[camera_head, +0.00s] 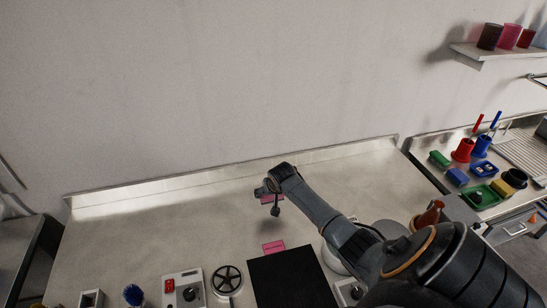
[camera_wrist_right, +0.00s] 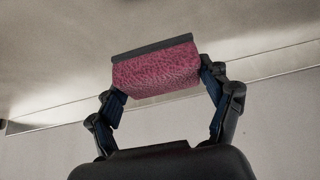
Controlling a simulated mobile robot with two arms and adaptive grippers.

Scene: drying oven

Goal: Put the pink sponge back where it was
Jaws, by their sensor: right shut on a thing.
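The pink sponge (camera_wrist_right: 155,70) is held between the two fingers of my right gripper (camera_wrist_right: 165,92) in the right wrist view. It has a dark grey layer along one side. In the head view my right gripper (camera_head: 268,195) is over the rear part of the counter, and a bit of the sponge (camera_head: 270,199) shows beneath it, partly hidden by the gripper. I cannot tell whether the sponge touches the counter. A flat pink rectangle (camera_head: 273,247) lies on the counter nearer the front, apart from the sponge. My left gripper is out of view.
The steel counter (camera_head: 140,227) is clear at left and along its back edge. A black plate (camera_head: 290,280), a black round wheel-like item (camera_head: 227,280), a switch box (camera_head: 184,290) and a blue brush (camera_head: 133,294) stand in front. Coloured items stand near the sink at right.

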